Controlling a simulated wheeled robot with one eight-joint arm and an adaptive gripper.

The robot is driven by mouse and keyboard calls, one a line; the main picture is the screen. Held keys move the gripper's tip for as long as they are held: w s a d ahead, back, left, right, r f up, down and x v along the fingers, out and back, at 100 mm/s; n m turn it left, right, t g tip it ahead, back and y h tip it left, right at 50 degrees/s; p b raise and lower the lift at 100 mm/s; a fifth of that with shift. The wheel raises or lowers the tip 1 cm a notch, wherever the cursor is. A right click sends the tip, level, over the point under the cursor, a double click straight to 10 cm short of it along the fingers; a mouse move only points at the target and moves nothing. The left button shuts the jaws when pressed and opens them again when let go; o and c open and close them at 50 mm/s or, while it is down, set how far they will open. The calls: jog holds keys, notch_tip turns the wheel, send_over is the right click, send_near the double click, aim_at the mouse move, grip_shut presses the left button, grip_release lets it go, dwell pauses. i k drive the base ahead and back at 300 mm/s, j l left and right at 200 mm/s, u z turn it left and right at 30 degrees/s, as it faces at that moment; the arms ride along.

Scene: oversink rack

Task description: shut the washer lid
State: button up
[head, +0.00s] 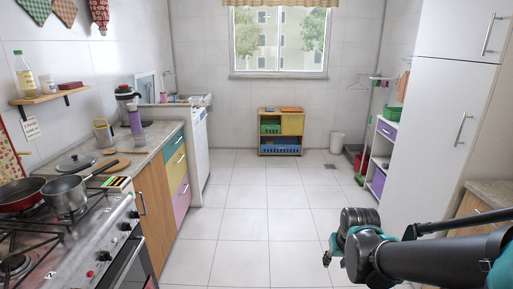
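A white appliance (199,150), which looks like the washer, stands against the left wall beyond the counter's far end. Its front and side show, but its top is seen nearly edge-on. A pale upright panel (146,88) stands at the wall near it; I cannot tell whether this is the raised lid. My gripper (332,258) is at the lower right, low over the floor and far from the appliance. It is dark with teal parts. The view does not show its finger gap, and no object is seen in it.
A stove (75,240) with pans and a counter (143,143) with a blender run along the left. A tall white cabinet (440,120) stands on the right. A small shelf unit (281,133) stands under the window. The tiled floor (265,200) between is clear.

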aim_at(145, 75)
jog(key=i+l, duration=0.1)
jog(key=i, duration=3.7)
jog(key=i+l+u, duration=0.2)
jog(key=i+u, duration=0.3)
jog(key=i+l+u, duration=1.15)
jog(key=l+u, duration=0.2)
jog(key=i+l+u, duration=0.15)
jog(key=l+u, duration=0.25)
jog(key=l, duration=0.15)
jog(key=i+l+u, duration=0.1)
jog(key=l+u, duration=0.7)
jog(key=l, duration=0.25)
